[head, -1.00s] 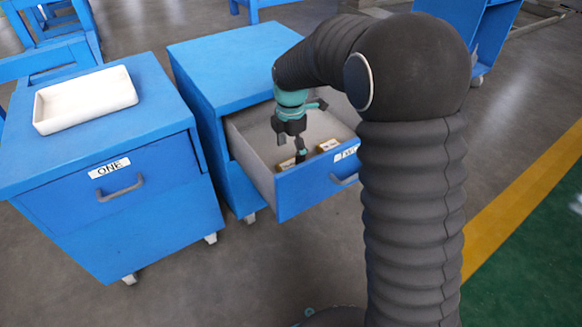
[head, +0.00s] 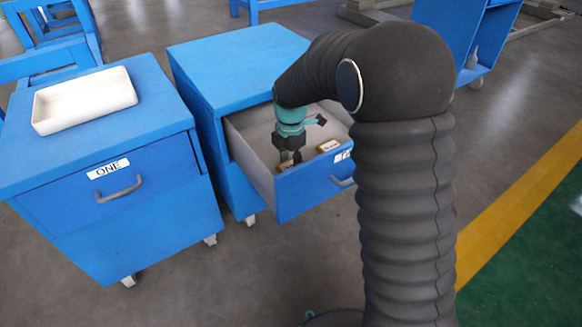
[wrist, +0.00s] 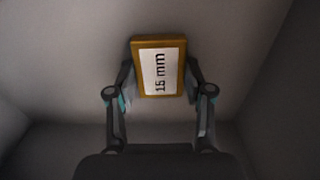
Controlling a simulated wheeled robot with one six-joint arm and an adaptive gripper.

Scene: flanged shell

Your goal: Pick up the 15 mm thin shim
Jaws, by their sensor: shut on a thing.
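The shim (wrist: 180,68) is a small brown block with a white label reading "15 mm", seen in the wrist view. My gripper (wrist: 159,88) is shut on it, with one finger against each of its left and right sides. In the head view my gripper (head: 290,158) is down inside the open drawer (head: 262,168), and the shim (head: 285,167) shows only in part beside the fingers. I cannot tell whether the shim touches the drawer floor.
Another small labelled block (head: 328,146) lies in the drawer, right of my gripper. The drawer belongs to a blue cabinet (head: 235,60). Left of it stands a blue cabinet (head: 150,215) labelled "ONE", with an empty white tray (head: 85,101) on top.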

